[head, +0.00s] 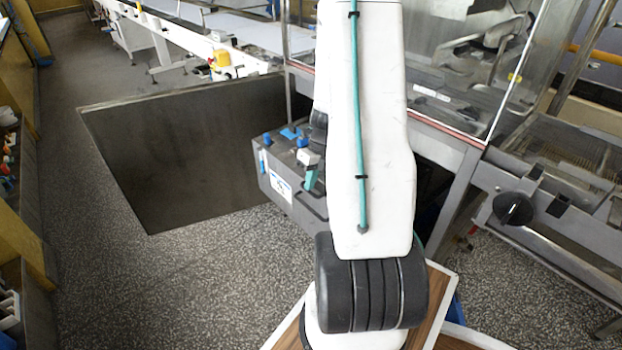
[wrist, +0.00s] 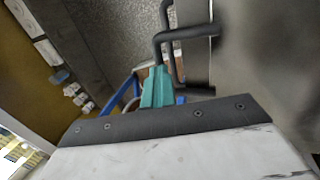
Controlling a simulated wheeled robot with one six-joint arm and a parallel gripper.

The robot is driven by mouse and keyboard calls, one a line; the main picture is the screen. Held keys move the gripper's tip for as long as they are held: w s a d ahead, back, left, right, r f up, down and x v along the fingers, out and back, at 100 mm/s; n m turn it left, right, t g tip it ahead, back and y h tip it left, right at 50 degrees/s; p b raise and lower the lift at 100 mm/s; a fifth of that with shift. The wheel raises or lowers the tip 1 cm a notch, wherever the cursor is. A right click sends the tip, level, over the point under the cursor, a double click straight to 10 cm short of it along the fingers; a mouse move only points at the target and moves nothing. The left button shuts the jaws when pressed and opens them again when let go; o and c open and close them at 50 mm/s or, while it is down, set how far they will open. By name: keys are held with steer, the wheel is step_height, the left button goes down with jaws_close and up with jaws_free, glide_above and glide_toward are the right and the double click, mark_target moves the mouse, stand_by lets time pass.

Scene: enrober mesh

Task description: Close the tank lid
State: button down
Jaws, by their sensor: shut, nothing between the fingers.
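My gripper (wrist: 157,88) shows teal fingertips, closed together and empty, in the middle of the wrist view. Black bent bars like a handle (wrist: 172,45) stand just beyond and right of the fingertips; I cannot tell whether they touch. They adjoin a grey smooth surface (wrist: 265,60) on the right. In the head view a teal tip of my gripper (head: 312,179) shows beside a grey box-shaped body (head: 282,165) with blue parts, partly hidden by my arm. A large flat dark grey panel (head: 185,150) spreads left of it. I cannot tell for certain which surface is the tank lid.
A glass-walled machine (head: 460,80) stands behind and right of my arm, with a black knob (head: 513,209) on its frame. A white conveyor (head: 235,30) runs at the back. Speckled floor (head: 190,285) is open at the left, beside a yellow cabinet (head: 20,215).

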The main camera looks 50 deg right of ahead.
steer(key=shift+s+a+f, duration=0.15)
steer(key=shift+a+f, duration=0.05)
steer(key=shift+f, duration=0.1)
steer(key=w+v, duration=0.1)
steer(key=v, duration=1.3)
steer(key=shift+a+r, duration=0.35)
steer(key=shift+r, duration=0.1)
steer(key=shift+s, duration=0.1)
